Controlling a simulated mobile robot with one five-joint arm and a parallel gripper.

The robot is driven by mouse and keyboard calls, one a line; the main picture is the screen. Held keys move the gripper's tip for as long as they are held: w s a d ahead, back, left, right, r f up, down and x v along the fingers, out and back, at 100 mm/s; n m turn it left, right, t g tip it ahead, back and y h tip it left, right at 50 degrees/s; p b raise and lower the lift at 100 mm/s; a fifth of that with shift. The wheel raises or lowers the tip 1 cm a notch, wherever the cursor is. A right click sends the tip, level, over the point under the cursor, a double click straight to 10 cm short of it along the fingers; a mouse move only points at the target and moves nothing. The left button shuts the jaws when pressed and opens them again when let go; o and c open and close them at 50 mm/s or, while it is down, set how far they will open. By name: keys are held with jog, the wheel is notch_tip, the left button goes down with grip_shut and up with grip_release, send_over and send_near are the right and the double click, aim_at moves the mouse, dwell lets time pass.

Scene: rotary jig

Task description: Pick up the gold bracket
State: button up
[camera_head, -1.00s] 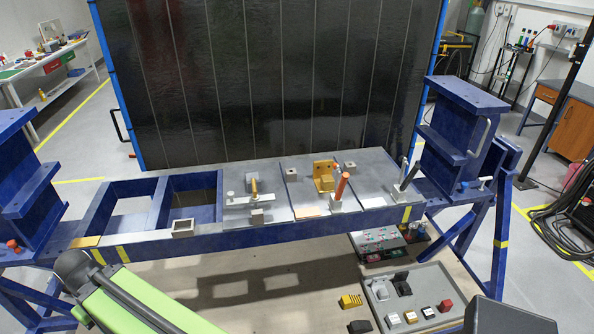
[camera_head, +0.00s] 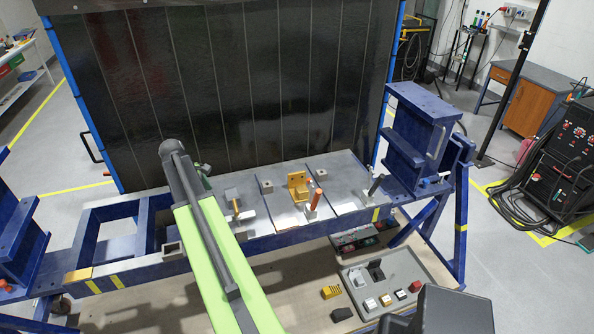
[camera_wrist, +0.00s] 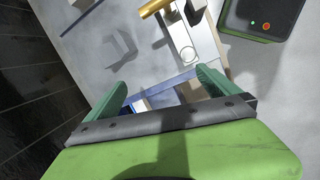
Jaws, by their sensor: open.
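The gold bracket (camera_head: 297,188) stands upright on the right half of the jig's grey top plate in the head view, behind an orange-handled clamp (camera_head: 314,200). My gripper (camera_wrist: 160,92) is open, with two green fingers apart and nothing held between them. In the head view my arm reaches over the jig, left of the bracket, and mostly hides the gripper. I cannot make out the bracket in the wrist view. That view shows a gold cylindrical part (camera_wrist: 157,7) on a clamp close beyond the fingers.
The blue jig frame (camera_head: 110,262) has an open bay at left and a blue end stand (camera_head: 420,140) at right. A dark panel (camera_head: 230,90) rises behind. Below lie a grey tray (camera_head: 385,285) of small blocks and a yellow block (camera_head: 331,292). A dark-handled clamp (camera_head: 375,186) stands right of the bracket.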

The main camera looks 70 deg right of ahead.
jog(key=s+d+r+n+g+p, duration=0.1)
jog(key=s+d+r, duration=0.1)
jog(key=s+d, duration=0.45)
jog(key=s+d+r+p, duration=0.1)
jog(key=s+d+r, duration=0.25)
jog(key=d, duration=0.65)
jog(key=n+g, duration=0.1)
jog(key=n, duration=0.1)
send_near(300, 187)
jog(key=b+x, duration=0.2)
jog(key=b, duration=0.1)
jog(key=b+x, duration=0.2)
jog(key=b, duration=0.2)
jog(key=w+d+b+x, duration=0.1)
jog(key=b+x, duration=0.1)
jog(key=b, duration=0.2)
jog(key=shift+s+d+f, duration=0.1)
jog(key=shift+d+f, duration=0.05)
jog(key=b+x, duration=0.5)
jog(key=shift+f, duration=0.15)
jog(key=shift+r, duration=0.2)
jog(key=c, duration=1.7)
